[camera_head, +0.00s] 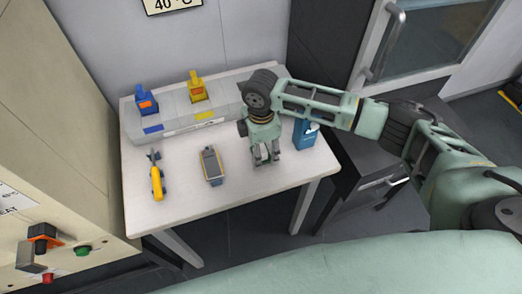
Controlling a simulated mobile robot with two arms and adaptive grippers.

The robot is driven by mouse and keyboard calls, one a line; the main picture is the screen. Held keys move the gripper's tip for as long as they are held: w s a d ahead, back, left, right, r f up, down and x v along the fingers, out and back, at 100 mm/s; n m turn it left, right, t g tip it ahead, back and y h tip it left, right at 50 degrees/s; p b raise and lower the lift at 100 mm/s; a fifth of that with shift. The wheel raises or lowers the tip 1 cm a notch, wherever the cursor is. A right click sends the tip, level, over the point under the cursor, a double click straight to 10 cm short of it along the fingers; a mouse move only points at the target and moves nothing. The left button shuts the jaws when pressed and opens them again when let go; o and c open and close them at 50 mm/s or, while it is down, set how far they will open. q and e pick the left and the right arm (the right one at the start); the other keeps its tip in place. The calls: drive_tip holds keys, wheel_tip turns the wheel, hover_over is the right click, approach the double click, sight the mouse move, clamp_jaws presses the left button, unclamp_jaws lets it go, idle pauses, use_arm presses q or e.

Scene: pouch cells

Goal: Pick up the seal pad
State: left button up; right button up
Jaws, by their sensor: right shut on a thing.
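My right gripper (266,159) reaches down from the right, low over the white table (225,194), right of its middle. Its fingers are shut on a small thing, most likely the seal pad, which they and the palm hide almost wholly. I cannot make out its shape, or whether it touches the table top. No other seal pad can be made out on the table. My left gripper is not in view.
A grey and yellow device (212,166) and a yellow tool (157,182) lie left of my right gripper. A blue box (304,138) stands to its right. Behind is a long grey fixture (178,113) with a blue clamp (146,101) and a yellow clamp (197,88). The table's front is clear.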

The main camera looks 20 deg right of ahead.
drive_tip(key=shift+r, duration=0.5)
wheel_tip(320, 180, up, 3)
drive_tip(key=shift+w+f+b, duration=0.1)
drive_tip(key=shift+f+b, duration=0.05)
drive_tip(key=shift+b, duration=0.3)
drive_tip(key=s+d+r, duration=0.4)
drive_tip(key=s+r, duration=0.3)
drive_tip(key=s, duration=0.4)
drive_tip(key=shift+d+r+b, duration=0.2)
drive_tip(key=shift+d+b, duration=0.1)
drive_tip(key=shift+b, duration=0.15)
drive_tip(key=o, duration=0.6)
drive_tip(key=shift+f, duration=0.1)
drive_tip(key=c, duration=0.5)
